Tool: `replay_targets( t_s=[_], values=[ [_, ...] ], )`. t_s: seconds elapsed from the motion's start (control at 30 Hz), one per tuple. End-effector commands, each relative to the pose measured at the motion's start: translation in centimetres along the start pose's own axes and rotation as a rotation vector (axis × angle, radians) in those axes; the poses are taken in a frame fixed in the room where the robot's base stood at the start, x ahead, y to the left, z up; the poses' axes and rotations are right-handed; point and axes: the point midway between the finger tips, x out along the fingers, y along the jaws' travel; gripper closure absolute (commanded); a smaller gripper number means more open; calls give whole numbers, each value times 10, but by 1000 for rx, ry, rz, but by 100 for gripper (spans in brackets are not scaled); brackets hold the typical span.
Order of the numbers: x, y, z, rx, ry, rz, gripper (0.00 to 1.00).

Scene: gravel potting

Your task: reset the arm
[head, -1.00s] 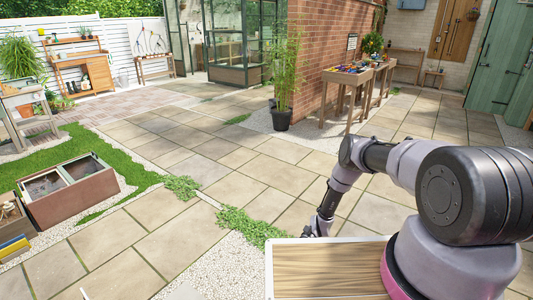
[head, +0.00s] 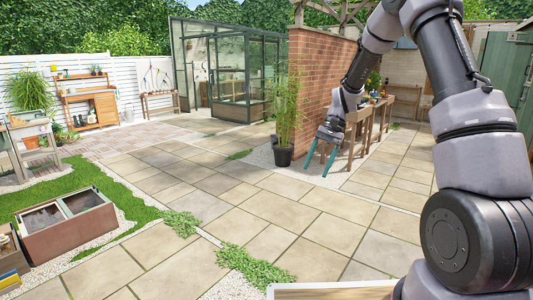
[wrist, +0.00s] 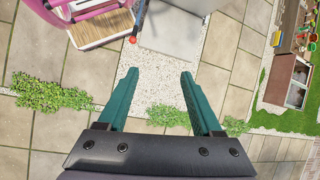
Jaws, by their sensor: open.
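My gripper (head: 320,160) hangs in the air in the head view, in front of the brick wall and the wooden tables. Its two teal fingers point down and stand apart, with nothing between them. In the wrist view, my gripper (wrist: 158,95) is open and empty above the paving. White gravel and green ground plants show below and beyond the fingers. My arm is raised and bent, reaching up on the right of the head view and then down to the gripper.
A potted bamboo (head: 284,120) stands left of the gripper by the brick wall (head: 322,75). Wooden tables (head: 405,105) stand behind the gripper. A brown cold frame (head: 68,235) lies at left. A glass greenhouse (head: 190,60) is at the back. The paving (head: 210,205) between is clear.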

Motion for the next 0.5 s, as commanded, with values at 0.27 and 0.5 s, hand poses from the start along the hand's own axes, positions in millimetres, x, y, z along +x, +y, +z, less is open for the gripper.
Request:
replay_targets(
  t_s=[0.27, 0.5],
  values=[
    [-96, 18, 80, -76, 267, -21, 33],
    [-148, 46, 152, -130, 489, -50, 33]
  ],
)
